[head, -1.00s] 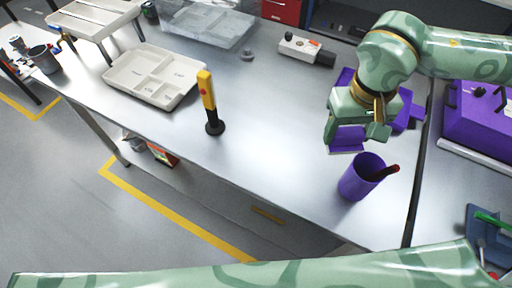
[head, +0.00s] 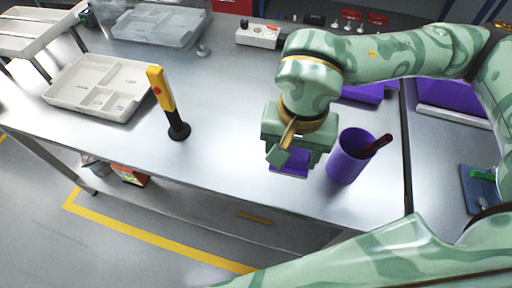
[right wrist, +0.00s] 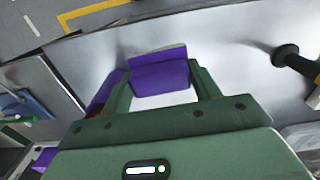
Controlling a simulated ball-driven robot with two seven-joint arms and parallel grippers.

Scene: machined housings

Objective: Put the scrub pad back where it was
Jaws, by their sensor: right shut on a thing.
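The scrub pad (head: 291,167) is a flat purple piece, partly hidden under my right gripper (head: 289,158) in the head view. In the right wrist view the purple pad (right wrist: 160,75) sits between the two green fingers of my right gripper (right wrist: 163,92), which is shut on it. The pad is low over the front part of the metal bench; I cannot tell whether it touches the top. A purple cup (head: 348,158) with a dark red-brown stick in it stands just right of the gripper. My left gripper is not in view.
A yellow-and-black handled tool (head: 164,98) stands upright to the left. A pale compartment tray (head: 62,98) lies at the far left. A purple object (head: 365,93) lies behind my arm. The bench (head: 225,150) between tool and gripper is clear.

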